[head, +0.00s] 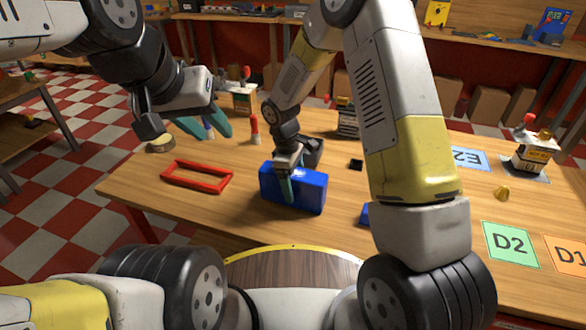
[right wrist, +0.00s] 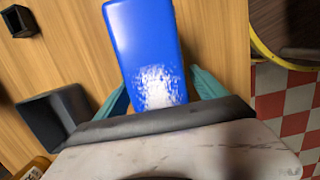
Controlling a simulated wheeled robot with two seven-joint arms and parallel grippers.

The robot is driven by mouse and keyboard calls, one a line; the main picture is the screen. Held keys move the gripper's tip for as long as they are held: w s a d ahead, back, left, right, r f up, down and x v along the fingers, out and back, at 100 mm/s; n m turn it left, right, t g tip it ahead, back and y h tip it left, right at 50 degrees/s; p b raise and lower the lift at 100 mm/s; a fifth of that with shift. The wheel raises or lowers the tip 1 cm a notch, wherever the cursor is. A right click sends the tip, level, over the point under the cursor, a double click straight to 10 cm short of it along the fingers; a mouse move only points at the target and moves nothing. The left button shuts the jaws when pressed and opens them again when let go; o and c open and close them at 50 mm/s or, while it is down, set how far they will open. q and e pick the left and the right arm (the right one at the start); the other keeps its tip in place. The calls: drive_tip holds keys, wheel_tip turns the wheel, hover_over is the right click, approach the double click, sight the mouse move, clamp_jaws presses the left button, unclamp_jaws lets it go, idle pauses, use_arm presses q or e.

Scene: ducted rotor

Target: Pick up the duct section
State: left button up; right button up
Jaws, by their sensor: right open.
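A glossy blue box-shaped piece (head: 308,190) stands near the front of the wooden table. It is the likeliest duct section, but I cannot tell for certain. My right gripper (head: 287,190) reaches down over it, with one teal finger in front of its near face. In the right wrist view the blue piece (right wrist: 148,50) lies between the two spread teal fingers (right wrist: 165,90), with no clear grip on it. My left gripper (head: 207,127) is above the table's far left, fingers apart, with nothing visibly held.
A red rectangular frame (head: 197,177) lies left of the blue piece. A dark grey open box (right wrist: 52,118) is beside the right gripper. Another blue piece (head: 364,214) is partly hidden by my right arm. Labelled mats, including D2 (head: 510,260), lie at right.

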drive_tip(key=c, duration=1.6)
drive_tip(key=shift+r, duration=0.1)
